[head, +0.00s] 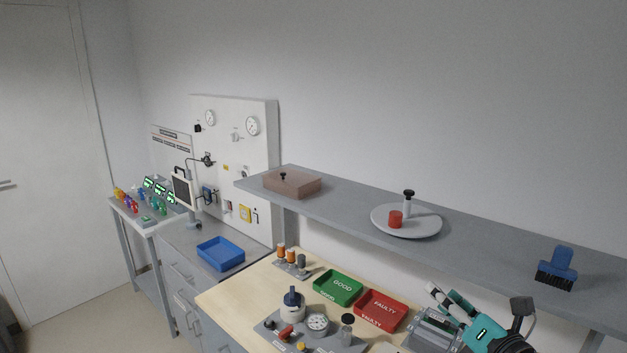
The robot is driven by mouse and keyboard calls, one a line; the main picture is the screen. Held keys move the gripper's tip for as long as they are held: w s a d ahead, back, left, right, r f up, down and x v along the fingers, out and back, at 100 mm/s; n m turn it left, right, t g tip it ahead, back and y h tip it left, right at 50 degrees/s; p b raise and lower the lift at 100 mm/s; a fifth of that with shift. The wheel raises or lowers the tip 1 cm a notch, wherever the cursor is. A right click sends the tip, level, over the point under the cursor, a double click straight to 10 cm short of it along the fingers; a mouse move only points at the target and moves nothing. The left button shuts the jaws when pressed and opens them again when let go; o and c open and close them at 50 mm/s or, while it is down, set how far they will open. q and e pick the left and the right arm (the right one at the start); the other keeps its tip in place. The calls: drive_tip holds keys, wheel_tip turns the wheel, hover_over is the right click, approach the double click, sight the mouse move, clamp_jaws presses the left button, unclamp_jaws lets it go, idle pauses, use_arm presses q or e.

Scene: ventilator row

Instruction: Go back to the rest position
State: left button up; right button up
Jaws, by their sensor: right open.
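My left gripper is not in view.
A grey shelf (340,213) spans above the wooden bench (237,296), carrying a brown box (292,182), round plate (425,228) and blue brush (557,264). Green (339,287) and red (381,310) trays and instruments (317,324) crowd the bench. A blue tray (220,253) is left.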

drive_tip(key=s+a+f+m+g+h, duration=0.15)
drive_tip(key=s+f+m, duration=0.25)
drive_tip(key=f+m, duration=0.4)
drive_tip(key=s+a+f+m+g+h, duration=0.1)
drive_tip(key=s+f+m+g+h, duration=0.2)
drive_tip(key=s+f+m, duration=0.35)
drive_tip(key=s+f+m+g, duration=0.8)
drive_tip(key=s+f+m, duration=0.7)
drive_tip(key=s, duration=0.3)
wheel_tip(320, 180, down, 28)
drive_tip(key=g+b, duration=0.1)
drive_tip(key=b, duration=0.3)
use_arm(q)
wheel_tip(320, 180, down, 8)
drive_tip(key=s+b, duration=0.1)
drive_tip(key=b, duration=0.3)
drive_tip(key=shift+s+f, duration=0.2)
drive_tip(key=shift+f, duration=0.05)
use_arm(e)
drive_tip(key=s+d+f+n+g, duration=0.1)
drive_tip(key=s+d+f, duration=0.2)
drive_tip(key=s+f, duration=1.5)
wheel_tip(320, 180, down, 4)
drive_tip(key=shift+s+r+g, duration=0.15)
drive_tip(key=shift+g, duration=0.2)
